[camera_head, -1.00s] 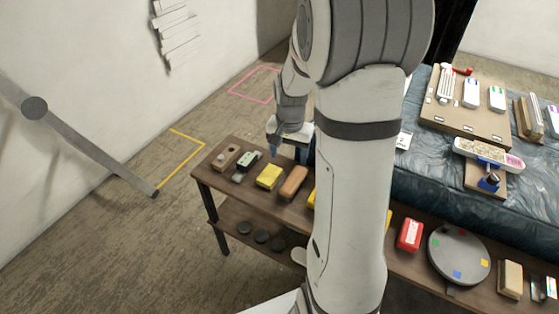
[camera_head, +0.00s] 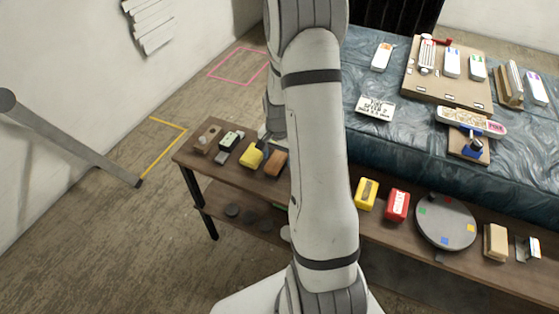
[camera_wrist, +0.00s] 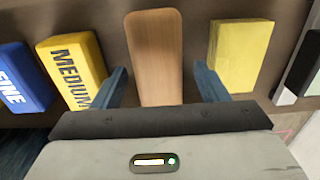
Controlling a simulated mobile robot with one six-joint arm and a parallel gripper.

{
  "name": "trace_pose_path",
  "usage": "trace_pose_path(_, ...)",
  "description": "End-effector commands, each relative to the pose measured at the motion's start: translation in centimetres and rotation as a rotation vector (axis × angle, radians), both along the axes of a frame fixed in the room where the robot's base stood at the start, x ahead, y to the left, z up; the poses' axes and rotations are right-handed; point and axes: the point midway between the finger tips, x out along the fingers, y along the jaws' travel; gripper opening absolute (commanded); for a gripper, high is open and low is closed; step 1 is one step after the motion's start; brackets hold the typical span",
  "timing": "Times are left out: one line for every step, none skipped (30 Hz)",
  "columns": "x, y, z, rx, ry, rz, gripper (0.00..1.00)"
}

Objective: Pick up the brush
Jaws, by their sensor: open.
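A brown wooden block with rounded corners, which looks like the back of the brush (camera_wrist: 155,55), lies on the dark wooden table. In the head view the brush (camera_head: 276,164) is right of the yellow sponge, partly hidden by my arm. My gripper (camera_wrist: 162,78) is open, with one blue finger on each side of the brush's near part and gaps between. The brush's underside is hidden. In the head view my gripper (camera_head: 268,141) is mostly hidden behind my arm, just beyond the brush.
In the wrist view, a yellow block marked MEDIUM (camera_wrist: 75,68) and a blue block marked FINE (camera_wrist: 20,78) lie left of the brush. A plain yellow sponge (camera_wrist: 238,52) lies close on the right. A blue-covered table (camera_head: 365,85) stands behind.

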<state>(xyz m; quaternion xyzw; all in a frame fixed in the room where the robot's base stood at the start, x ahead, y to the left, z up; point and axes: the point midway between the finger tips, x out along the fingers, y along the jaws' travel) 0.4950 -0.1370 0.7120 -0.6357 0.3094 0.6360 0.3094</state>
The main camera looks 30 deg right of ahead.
Motion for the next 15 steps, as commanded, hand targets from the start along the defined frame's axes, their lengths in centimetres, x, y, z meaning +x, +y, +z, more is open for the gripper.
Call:
trace_pose_path(0.00,-0.01,-0.07,0.000,0.000,0.000,0.67)
trace_pose_path(-0.01,-0.02,-0.06,0.000,0.000,0.000,0.67)
trace_pose_path(0.00,-0.03,-0.04,0.000,0.000,0.000,0.67)
trace_pose_path(0.00,-0.03,-0.03,0.000,0.000,0.000,0.67)
trace_pose_path(-0.01,-0.03,-0.03,0.000,0.000,0.000,0.67)
trace_pose_path(-0.01,-0.03,-0.02,0.000,0.000,0.000,0.66)
trace_pose_path(-0.01,-0.03,-0.02,0.000,0.000,0.000,0.64)
trace_pose_path(-0.02,-0.04,-0.02,0.000,0.000,0.000,0.62)
trace_pose_path(-0.01,-0.05,-0.01,0.000,0.000,0.000,0.58)
trace_pose_path(-0.01,-0.05,-0.01,0.000,0.000,0.000,0.56)
trace_pose_path(-0.02,-0.05,-0.01,0.000,0.000,-0.001,0.53)
trace_pose_path(-0.02,-0.05,-0.01,0.000,0.000,-0.001,0.50)
trace_pose_path(-0.02,-0.05,0.00,0.000,0.000,-0.001,0.48)
trace_pose_path(-0.02,-0.07,0.00,0.000,0.000,-0.001,0.45)
trace_pose_path(-0.02,-0.07,0.00,0.000,0.000,-0.001,0.42)
